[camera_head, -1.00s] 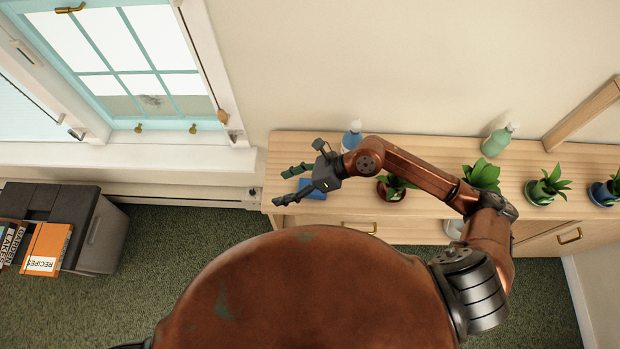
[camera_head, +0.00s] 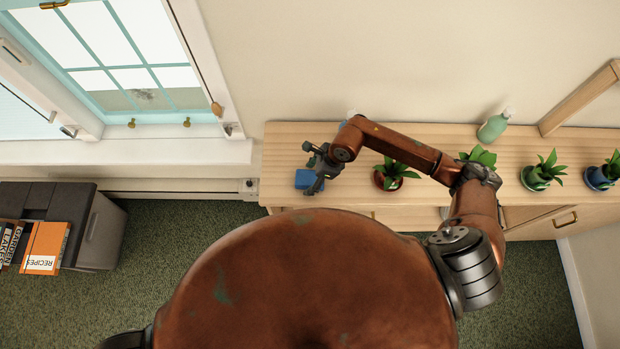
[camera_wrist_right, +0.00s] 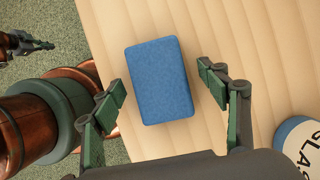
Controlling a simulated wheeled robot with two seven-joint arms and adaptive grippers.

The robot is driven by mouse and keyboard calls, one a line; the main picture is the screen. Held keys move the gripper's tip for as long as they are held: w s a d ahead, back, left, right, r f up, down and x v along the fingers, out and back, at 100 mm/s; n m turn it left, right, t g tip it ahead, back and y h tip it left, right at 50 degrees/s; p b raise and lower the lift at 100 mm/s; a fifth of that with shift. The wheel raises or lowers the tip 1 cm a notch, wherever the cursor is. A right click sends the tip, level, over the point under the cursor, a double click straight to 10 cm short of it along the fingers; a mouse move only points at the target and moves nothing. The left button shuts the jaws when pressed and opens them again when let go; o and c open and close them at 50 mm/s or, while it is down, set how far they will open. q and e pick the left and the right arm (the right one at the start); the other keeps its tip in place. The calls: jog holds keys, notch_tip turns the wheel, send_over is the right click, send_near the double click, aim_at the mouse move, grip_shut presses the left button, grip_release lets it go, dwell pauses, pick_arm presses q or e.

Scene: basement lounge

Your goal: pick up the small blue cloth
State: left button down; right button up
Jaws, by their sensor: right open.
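The small blue cloth (camera_head: 304,180) is a flat, folded-looking block on the left end of the wooden sideboard (camera_head: 285,142). In the right wrist view the cloth (camera_wrist_right: 160,80) lies on the wood near its edge. My right gripper (camera_head: 312,168) is above the cloth and points down, hiding part of it in the head view. In the right wrist view its fingers (camera_wrist_right: 165,92) are apart, on either side of the cloth, with gaps and no visible contact. What looks like my left gripper (camera_wrist_right: 28,43) is at the wrist view's upper left, small and away from the cloth.
A white and blue bottle (camera_wrist_right: 298,143) with lettering stands close to the right gripper. A potted plant (camera_head: 391,175) stands under my right forearm, with more plants (camera_head: 543,172) farther right. A green bottle (camera_head: 493,127) is at the back. A dark box with books (camera_head: 45,246) stands left.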

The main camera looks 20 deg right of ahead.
jog(key=shift+f+b, duration=0.3)
jog(key=shift+f, duration=0.05)
dwell(0.5)
jog(key=shift+c, duration=0.7)
jog(key=c, duration=1.1)
